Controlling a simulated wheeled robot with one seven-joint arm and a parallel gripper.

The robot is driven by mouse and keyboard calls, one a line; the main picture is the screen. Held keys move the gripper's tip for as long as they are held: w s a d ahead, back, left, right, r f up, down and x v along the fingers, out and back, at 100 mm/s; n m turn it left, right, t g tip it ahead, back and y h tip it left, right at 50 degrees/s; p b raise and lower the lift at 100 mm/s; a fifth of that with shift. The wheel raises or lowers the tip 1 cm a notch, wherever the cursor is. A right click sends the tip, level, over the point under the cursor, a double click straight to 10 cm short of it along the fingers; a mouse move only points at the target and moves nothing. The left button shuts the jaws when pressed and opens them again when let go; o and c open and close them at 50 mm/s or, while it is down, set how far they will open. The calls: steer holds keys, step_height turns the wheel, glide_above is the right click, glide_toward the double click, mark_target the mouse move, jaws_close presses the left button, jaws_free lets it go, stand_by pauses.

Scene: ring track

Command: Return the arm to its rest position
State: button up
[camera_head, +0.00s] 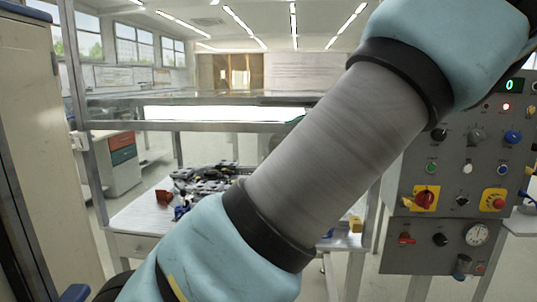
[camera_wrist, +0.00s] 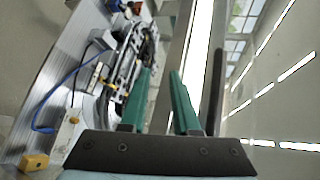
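My arm crosses the head view from the upper right to the lower left, with a grey link between light blue joints. My gripper shows in the wrist view (camera_wrist: 160,100), with two green fingers apart and nothing between them. The wrist view is turned on its side. In the head view the gripper cannot be made out, and the arm hides part of the table and frame behind it.
A metal-framed table (camera_head: 135,216) carries dark track parts (camera_head: 205,177) and a yellow block (camera_head: 355,223), which also shows in the wrist view (camera_wrist: 33,162). A grey control panel (camera_head: 455,190) stands at right. A tall cabinet (camera_head: 30,130) stands close at left.

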steer(key=s+a+f+n+g+h, duration=0.2)
steer(key=s+a+f+g, duration=0.15)
steer(key=a+f, duration=0.5)
steer(key=s+a+f+n+g+h, duration=0.2)
steer(key=s+a+f+g, duration=0.15)
steer(key=a+f, duration=0.45)
steer(key=s+a+f+n+g+h, duration=0.1)
steer(key=s+f+n+h, duration=0.1)
steer(key=s, duration=0.5)
steer(key=s+a+f+n+h, duration=0.1)
steer(key=s+f+n+h, duration=0.1)
steer(key=s, duration=0.5)
steer(key=shift+s+a+n+g+h, duration=0.25)
steer(key=shift+a+n+g+h, duration=0.25)
steer(key=shift+n, duration=0.7)
steer(key=shift+o, duration=0.2)
steer(key=shift+d+f, duration=0.1)
steer(key=shift+d, duration=0.05)
